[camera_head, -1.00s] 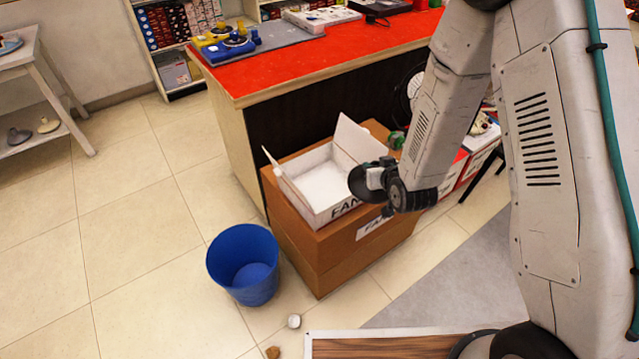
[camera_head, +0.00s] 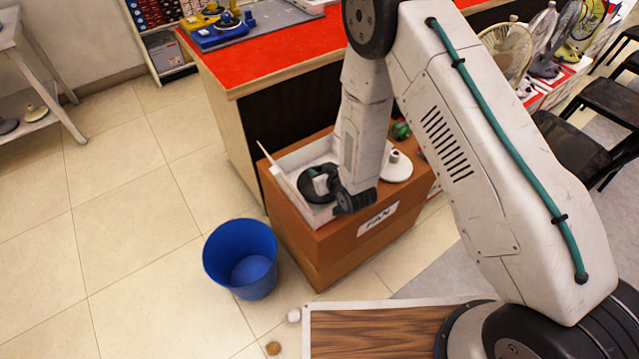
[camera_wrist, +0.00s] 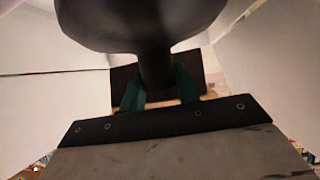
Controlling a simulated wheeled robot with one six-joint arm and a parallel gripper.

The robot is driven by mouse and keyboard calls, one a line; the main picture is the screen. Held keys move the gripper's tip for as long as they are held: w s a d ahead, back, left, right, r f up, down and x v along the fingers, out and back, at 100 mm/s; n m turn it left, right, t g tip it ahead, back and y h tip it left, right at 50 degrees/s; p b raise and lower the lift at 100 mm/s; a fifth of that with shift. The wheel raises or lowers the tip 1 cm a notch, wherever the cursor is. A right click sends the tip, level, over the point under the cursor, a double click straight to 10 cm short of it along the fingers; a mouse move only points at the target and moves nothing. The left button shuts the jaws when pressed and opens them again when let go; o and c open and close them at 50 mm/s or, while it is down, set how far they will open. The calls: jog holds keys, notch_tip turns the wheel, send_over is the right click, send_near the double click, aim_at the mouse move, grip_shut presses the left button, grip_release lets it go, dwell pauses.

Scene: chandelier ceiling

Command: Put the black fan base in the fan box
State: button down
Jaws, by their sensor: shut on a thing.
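The black fan base (camera_head: 314,186) is a dark round disc with a stem. My gripper (camera_head: 325,183) is shut on it and holds it at the opening of the white fan box (camera_head: 289,191). In the wrist view the dark base (camera_wrist: 140,22) fills the top, and the green fingertips (camera_wrist: 160,90) of my gripper close on its stem. Pale box walls (camera_wrist: 45,70) rise on both sides. My arm hides the right part of the box in the head view. I cannot tell whether the base touches the box floor.
The box stands on a brown carton (camera_head: 300,245) marked FAN. A white fan base (camera_head: 397,168) sits on the carton to the right. A blue bin (camera_head: 241,258) stands on the floor at left. A red-topped counter (camera_head: 290,48) is behind.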

jog(key=shift+f, duration=3.05)
jog(key=shift+f, duration=0.15)
jog(key=c, duration=1)
grip_release()
jog(key=shift+c, duration=0.2)
jog(key=v, duration=1.2)
